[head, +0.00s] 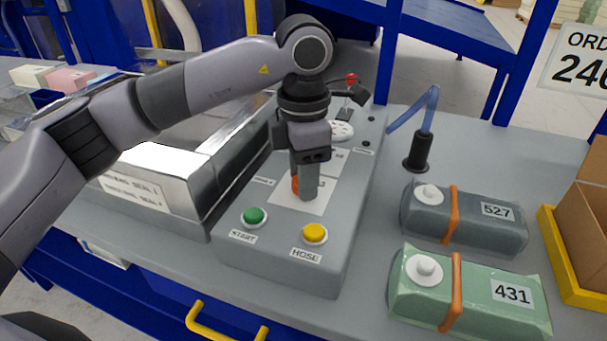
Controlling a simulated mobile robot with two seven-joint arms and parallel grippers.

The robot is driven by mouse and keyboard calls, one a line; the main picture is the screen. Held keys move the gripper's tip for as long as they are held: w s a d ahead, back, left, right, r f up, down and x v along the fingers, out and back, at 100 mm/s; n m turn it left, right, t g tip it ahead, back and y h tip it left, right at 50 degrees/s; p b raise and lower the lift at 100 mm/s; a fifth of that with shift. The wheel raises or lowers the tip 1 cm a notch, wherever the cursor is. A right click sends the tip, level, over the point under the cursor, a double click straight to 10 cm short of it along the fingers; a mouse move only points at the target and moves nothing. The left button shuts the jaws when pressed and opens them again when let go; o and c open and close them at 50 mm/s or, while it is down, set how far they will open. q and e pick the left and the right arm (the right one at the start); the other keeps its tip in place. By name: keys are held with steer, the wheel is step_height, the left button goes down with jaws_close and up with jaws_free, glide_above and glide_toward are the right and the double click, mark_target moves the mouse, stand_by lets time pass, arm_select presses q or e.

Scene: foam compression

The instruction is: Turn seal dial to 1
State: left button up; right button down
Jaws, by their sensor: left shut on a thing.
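The grey control panel (285,270) stands on the bench in the middle of the head view. My left gripper (306,190) points down over a white plate on it. An orange-red part, taken as the seal dial (295,185), shows just beside the fingers, which are shut on it. Most of the dial and its markings are hidden behind the gripper, so its setting cannot be read. My right gripper is not in view.
A green START button (254,216) and a yellow HOSE button (314,233) sit in front of the gripper. A metal sealer (180,170) stands left. Foam packs 527 (470,222) and 431 (480,300) lie right, near a yellow-edged tray (560,265).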

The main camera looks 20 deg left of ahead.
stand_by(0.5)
arm_select(q)
steer(key=o, duration=1.1)
steer(key=shift+r, duration=0.15)
step_height(320, 180, up, 7)
steer(key=shift+f, duration=0.1)
